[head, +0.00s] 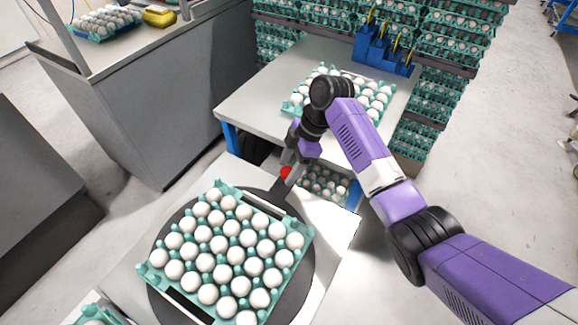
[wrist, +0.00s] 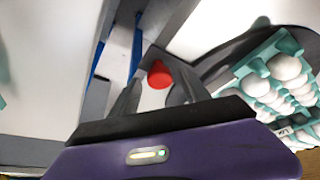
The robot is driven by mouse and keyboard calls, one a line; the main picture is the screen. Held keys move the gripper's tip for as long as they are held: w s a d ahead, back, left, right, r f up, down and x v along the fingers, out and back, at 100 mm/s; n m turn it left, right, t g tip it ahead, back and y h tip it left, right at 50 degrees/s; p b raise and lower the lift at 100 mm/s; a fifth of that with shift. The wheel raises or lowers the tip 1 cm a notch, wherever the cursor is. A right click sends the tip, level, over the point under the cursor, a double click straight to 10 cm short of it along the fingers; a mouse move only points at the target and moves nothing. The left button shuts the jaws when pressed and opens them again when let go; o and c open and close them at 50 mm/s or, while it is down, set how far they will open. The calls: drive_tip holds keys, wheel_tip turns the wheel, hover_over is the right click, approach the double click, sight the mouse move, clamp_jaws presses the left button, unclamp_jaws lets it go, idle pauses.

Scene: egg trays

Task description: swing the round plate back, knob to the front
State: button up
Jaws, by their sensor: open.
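The round plate (head: 305,262) is a dark grey disc on a white table. A teal tray (head: 308,232) full of white eggs lies on it and hides most of its face. A short dark arm (head: 280,190) sticks out from the plate's far right side and ends in a red knob (head: 286,172). The knob also shows in the wrist view (wrist: 160,76). My gripper (head: 291,163) is at the knob, pointing down. In the wrist view my gripper (wrist: 154,82) is open, with a finger on each side of the knob; I cannot tell whether they touch it.
A second white table (head: 255,100) behind holds another egg tray (head: 292,106) and a blue rack (head: 385,50). More eggs sit low between the tables (head: 325,183). Stacked egg trays (head: 455,30) stand at the back. A grey counter (head: 165,80) is at the left.

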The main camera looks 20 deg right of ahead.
clamp_jaws()
idle(1.4)
